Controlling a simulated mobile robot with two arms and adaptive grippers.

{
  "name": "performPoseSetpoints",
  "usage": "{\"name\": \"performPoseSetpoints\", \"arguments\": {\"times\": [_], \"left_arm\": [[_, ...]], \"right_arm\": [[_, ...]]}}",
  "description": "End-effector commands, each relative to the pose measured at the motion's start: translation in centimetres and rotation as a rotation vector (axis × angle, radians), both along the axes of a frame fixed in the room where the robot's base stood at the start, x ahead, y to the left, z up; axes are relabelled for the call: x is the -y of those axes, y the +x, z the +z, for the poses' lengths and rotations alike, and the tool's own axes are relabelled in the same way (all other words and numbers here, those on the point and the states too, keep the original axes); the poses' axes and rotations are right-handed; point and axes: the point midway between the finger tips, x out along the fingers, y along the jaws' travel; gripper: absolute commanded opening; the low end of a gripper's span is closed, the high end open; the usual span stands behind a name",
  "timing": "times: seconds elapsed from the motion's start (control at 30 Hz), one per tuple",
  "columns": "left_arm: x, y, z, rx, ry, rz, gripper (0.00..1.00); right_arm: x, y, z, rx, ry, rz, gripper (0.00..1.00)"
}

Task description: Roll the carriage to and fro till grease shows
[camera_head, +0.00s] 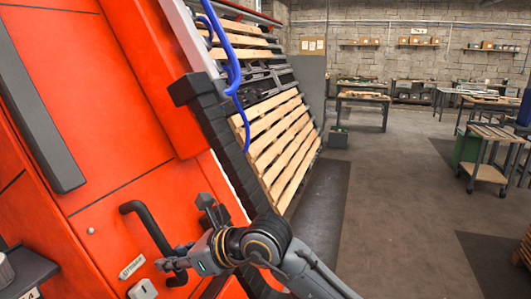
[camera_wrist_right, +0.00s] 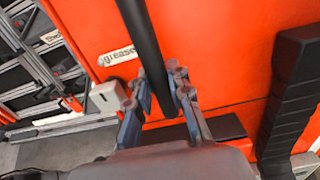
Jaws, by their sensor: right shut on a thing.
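The large orange carriage (camera_head: 102,150) fills the left of the head view, and its orange face also shows in the right wrist view (camera_wrist_right: 220,60). A black bar handle (camera_head: 140,212) is fixed to that face. My right gripper (camera_head: 177,264) is shut on the lower part of the handle. In the right wrist view, the gripper's fingers (camera_wrist_right: 165,98) lie on both sides of the handle (camera_wrist_right: 143,40). I see no grease clearly. My left gripper is not in view.
A black ribbed strip (camera_head: 222,135) runs along the carriage's edge, with a blue hose (camera_head: 234,75) hanging there. Wooden slats (camera_head: 275,140) lie beyond it. Open floor (camera_head: 395,215) is to the right, with workbenches (camera_head: 362,98) and a wheeled table (camera_head: 490,150) farther off.

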Motion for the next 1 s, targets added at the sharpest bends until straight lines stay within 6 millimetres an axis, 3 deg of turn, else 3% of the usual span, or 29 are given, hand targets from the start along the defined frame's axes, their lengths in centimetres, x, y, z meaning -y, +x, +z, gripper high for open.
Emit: {"name": "performPoseSetpoints", "arguments": {"times": [1.0], "left_arm": [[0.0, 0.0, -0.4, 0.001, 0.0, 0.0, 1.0]], "right_arm": [[-0.9, -2.2, -0.4, -0.009, -0.004, 0.012, 0.0]]}}
